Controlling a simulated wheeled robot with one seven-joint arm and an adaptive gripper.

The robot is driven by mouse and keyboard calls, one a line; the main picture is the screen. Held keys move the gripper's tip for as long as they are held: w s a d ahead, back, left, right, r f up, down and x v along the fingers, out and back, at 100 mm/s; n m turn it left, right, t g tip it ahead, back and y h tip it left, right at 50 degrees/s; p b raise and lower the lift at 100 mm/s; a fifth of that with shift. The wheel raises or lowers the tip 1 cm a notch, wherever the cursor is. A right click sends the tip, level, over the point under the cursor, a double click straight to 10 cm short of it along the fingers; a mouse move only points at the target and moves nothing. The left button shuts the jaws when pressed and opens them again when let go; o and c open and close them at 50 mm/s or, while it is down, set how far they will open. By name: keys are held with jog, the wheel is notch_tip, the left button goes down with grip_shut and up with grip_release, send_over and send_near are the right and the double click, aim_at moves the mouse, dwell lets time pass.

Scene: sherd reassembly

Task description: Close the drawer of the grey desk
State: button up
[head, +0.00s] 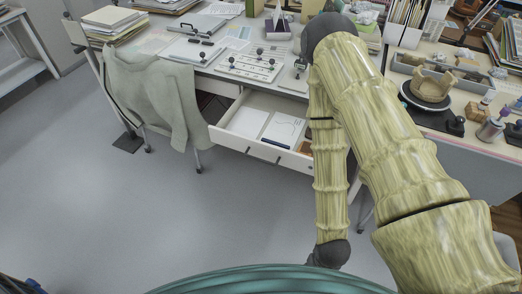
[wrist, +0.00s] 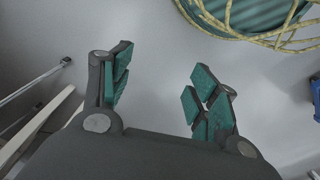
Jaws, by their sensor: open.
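The grey desk (head: 226,74) stands at the top middle of the head view. Its white-fronted drawer (head: 236,140) is pulled out towards me, with white sheets and a brown item inside. My arm crosses in front of the drawer's right end and hides part of it. My gripper (wrist: 160,88) is open and empty in the wrist view, with teal-padded fingers spread apart over grey floor. In the head view I cannot make out its fingers. A pale edge at the lower left of the wrist view cannot be identified surely.
A chair (head: 160,90) with a pale green garment stands left of the drawer. Tools and papers lie on the desktop. A second table at right holds a pot (head: 430,88) on a turntable. The floor (head: 150,225) in front is clear.

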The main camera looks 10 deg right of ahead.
jog(key=c, duration=0.3)
jog(key=shift+w+a, duration=0.15)
jog(key=shift+w, duration=0.25)
jog(key=c, duration=0.3)
jog(key=w+a+n+b, duration=0.1)
jog(key=w+n, duration=0.1)
jog(key=w, duration=0.1)
jog(key=w+a+n+y+b, duration=0.1)
jog(key=w+n, duration=0.1)
jog(key=w+a+r+n+b, duration=0.1)
jog(key=w+a+n, duration=0.1)
jog(key=w, duration=0.1)
jog(key=shift+w+r+y, duration=0.1)
jog(key=shift+w+y, duration=0.2)
grip_shut()
jog(key=w+r+n+t+h+b, duration=0.25)
jog(key=w+r+n+b, duration=0.65)
jog(key=w+r+n, duration=1.35)
jog(key=n+b, duration=0.1)
jog(key=b, duration=0.1)
send_near(286, 157)
jog(key=s+a+f, duration=0.3)
jog(key=s+f, duration=0.1)
jog(key=f, duration=0.1)
jog(key=shift+w+d+f+h, duration=0.15)
jog(key=shift+w+d+h, duration=0.05)
jog(key=shift+w+d, duration=0.45)
jog(key=shift+w+d+f+h, duration=0.1)
jog(key=shift+w+d+h, duration=0.05)
jog(key=shift+w+d, duration=0.55)
